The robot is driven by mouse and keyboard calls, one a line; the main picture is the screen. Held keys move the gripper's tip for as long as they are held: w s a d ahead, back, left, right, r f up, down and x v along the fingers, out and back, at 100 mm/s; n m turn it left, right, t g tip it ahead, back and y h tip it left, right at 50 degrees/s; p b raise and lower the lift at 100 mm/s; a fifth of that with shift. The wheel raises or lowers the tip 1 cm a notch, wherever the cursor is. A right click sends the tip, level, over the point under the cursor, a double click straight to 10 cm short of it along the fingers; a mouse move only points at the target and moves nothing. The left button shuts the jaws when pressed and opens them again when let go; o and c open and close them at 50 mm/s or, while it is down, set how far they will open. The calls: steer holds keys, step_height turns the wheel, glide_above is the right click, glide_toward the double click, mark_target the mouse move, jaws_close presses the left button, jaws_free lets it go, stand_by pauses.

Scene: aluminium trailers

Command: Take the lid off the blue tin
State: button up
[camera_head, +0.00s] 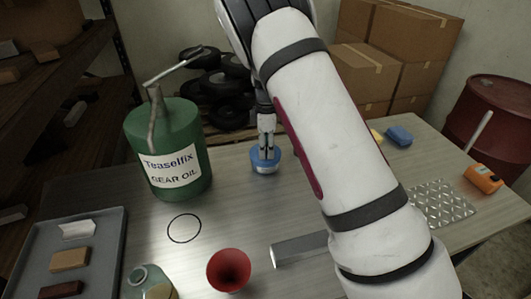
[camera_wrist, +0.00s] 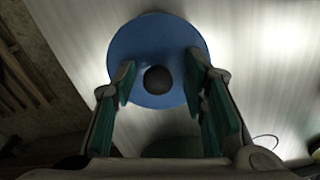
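The blue tin (camera_head: 263,167) stands upright on the table, with a pale label on its side. In the wrist view its round blue lid (camera_wrist: 155,40) shows from above, with a dark round knob (camera_wrist: 157,79) at the middle. My gripper (camera_head: 267,150) points down right over the tin, fingertips close to the lid. In the wrist view its two fingers are apart, one on each side of the knob, with a gap on both sides. The lid sits on the tin. Whether the fingertips touch the lid I cannot tell.
A large green gear oil can (camera_head: 168,150) with a spout stands left of the tin. A red funnel (camera_head: 229,270), a metal bar (camera_head: 300,249) and a grey tray (camera_head: 110,225) are nearer. A black ring (camera_head: 184,229) lies on clear table. An orange object (camera_head: 483,179) is at right.

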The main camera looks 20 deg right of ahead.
steer(key=shift+d+f, duration=0.1)
steer(key=shift+f, duration=0.2)
